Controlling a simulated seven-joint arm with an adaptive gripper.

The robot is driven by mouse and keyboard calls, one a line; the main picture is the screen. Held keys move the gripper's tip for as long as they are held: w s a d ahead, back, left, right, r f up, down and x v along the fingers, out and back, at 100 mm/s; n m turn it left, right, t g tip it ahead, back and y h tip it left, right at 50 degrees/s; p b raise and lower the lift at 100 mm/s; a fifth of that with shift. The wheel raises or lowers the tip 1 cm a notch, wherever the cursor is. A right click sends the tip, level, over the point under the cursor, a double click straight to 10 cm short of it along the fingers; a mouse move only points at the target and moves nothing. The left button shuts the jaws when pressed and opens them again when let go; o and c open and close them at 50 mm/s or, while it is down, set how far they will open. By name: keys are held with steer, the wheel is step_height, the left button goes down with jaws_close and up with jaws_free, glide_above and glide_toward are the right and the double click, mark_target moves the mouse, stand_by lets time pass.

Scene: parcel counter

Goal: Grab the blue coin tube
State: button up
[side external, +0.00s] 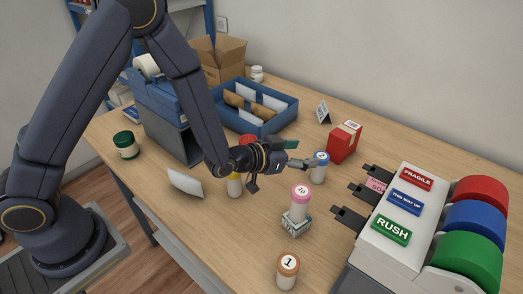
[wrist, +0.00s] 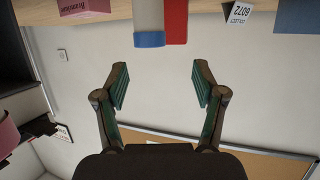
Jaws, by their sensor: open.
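The blue coin tube (side external: 318,173) stands upright on the counter, with a pale body and a blue cap. In the wrist view its blue cap (wrist: 149,40) shows at the top, its grey body rising above it to the picture's edge. My gripper (side external: 302,163) is close to the tube's left side near cap height in the side view. In the wrist view my gripper (wrist: 161,75) is open and empty. The tube appears beyond the fingertips, slightly left of the middle of the gap. I cannot tell whether a finger touches it.
A red box (side external: 344,143) stands just behind the tube. A pink-capped tube (side external: 300,193) stands on a small block in front, an orange-capped tube (side external: 288,268) nearer, a yellow tube (side external: 234,186) under my arm. A label dispenser (side external: 385,240) is right, a blue tray (side external: 270,128) behind.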

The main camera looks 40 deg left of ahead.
mark_target(321, 161)
steer(key=shift+s+d+f+g, duration=0.15)
steer(key=shift+d+f, duration=0.15)
steer(key=shift+f, duration=0.3)
steer(key=shift+w+d+f+g, duration=0.15)
steer(key=shift+d+f, duration=0.15)
steer(key=shift+f, duration=0.3)
steer(key=x, duration=0.6)
steer(key=shift+w, duration=0.25)
jaws_close()
